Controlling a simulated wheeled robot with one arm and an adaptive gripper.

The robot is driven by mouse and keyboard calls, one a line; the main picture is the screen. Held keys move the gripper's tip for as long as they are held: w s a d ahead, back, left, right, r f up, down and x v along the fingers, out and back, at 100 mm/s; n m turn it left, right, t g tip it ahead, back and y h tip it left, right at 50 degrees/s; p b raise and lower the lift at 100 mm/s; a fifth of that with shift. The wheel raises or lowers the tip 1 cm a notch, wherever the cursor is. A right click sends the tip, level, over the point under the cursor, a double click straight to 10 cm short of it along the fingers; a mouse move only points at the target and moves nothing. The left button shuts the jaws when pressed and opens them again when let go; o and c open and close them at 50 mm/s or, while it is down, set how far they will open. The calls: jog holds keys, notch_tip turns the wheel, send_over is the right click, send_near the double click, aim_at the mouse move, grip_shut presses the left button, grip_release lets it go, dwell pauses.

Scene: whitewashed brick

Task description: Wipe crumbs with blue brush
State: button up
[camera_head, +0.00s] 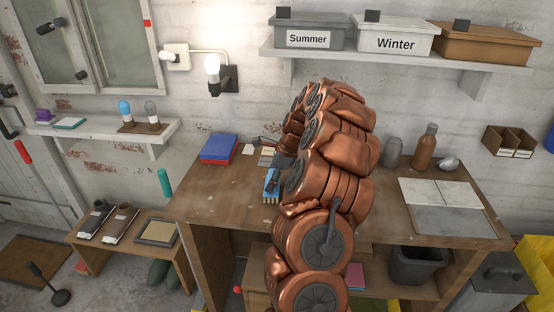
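A blue brush (270,186) with pale bristles pointing down is at the middle of the wooden workbench (222,190), just left of my copper arm. My gripper (277,166) is a small dark shape right above the brush, partly hidden by my arm. Its fingers are too small and covered to show whether they are closed on the brush. I cannot tell whether the bristles touch the bench top. No crumbs can be made out clearly; my arm hides part of the bench top.
A blue and red box (219,148) and small cards (267,155) lie at the bench's back left. A brown bottle (425,147), a grey jar (392,153) and pale tiles (440,192) occupy the right. The bench's front left is clear. A shelf (385,57) with boxes hangs above.

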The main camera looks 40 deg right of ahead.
jog(key=shift+s+d+r, duration=0.1)
jog(key=shift+s+r, duration=0.1)
jog(key=shift+r, duration=0.1)
notch_tip(320, 180, up, 3)
jog(key=shift+w+f+p, duration=0.1)
jog(key=shift+f+p, duration=0.05)
jog(key=shift+p, duration=0.4)
jog(key=shift+r+p, duration=0.85)
jog(key=shift+r, duration=1.65)
